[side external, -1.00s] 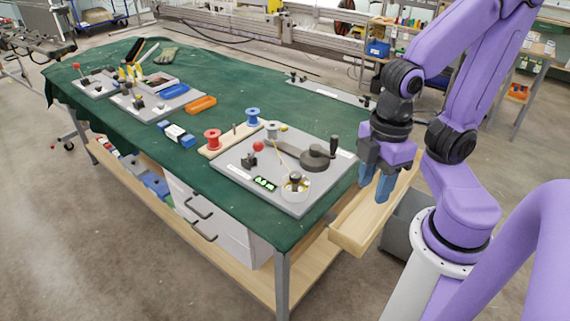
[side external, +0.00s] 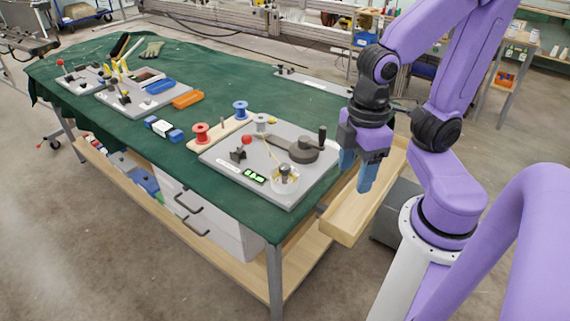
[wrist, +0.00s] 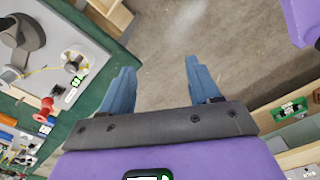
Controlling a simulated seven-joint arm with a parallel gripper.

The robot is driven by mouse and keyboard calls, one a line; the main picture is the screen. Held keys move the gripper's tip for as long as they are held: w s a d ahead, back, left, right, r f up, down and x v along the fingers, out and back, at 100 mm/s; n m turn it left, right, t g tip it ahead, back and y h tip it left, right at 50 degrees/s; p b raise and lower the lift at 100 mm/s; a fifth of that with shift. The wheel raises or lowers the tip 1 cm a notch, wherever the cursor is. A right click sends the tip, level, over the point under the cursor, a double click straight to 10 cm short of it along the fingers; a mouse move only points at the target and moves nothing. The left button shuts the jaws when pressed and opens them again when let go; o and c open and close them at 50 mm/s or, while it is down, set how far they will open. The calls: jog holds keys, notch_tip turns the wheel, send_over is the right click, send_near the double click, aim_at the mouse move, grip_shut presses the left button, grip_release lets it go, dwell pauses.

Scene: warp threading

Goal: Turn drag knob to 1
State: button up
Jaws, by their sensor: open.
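A dark knob (side external: 285,172) stands on a round white dial at the front corner of a grey panel (side external: 232,158). I take it to be the drag knob; its setting is too small to read. In the wrist view the white dial (wrist: 76,60) is at the upper left, beyond my left finger. A small display (side external: 254,176) with green digits sits beside it, its number not clearly legible. My gripper (side external: 357,172) is open and empty, pointing down, right of the panel and apart from the knob. Both blue fingers of my gripper (wrist: 162,85) show in the wrist view.
The panel also carries a dark crank (side external: 305,148) with an upright handle and a red-ball lever (side external: 246,142). Thread spools (side external: 202,132) stand behind it. A wooden tray (side external: 345,222) lies below my gripper, off the table (side external: 262,215). Open floor shows between my fingers.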

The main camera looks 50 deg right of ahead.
jog(key=w+m, duration=0.7)
jog(key=w, duration=0.1)
jog(key=m, duration=1.5)
send_over(285, 166)
notch_tip(285, 166, down, 17)
jog(key=shift+a+r, duration=0.1)
jog(key=shift+r, duration=0.05)
jog(key=c, duration=1)
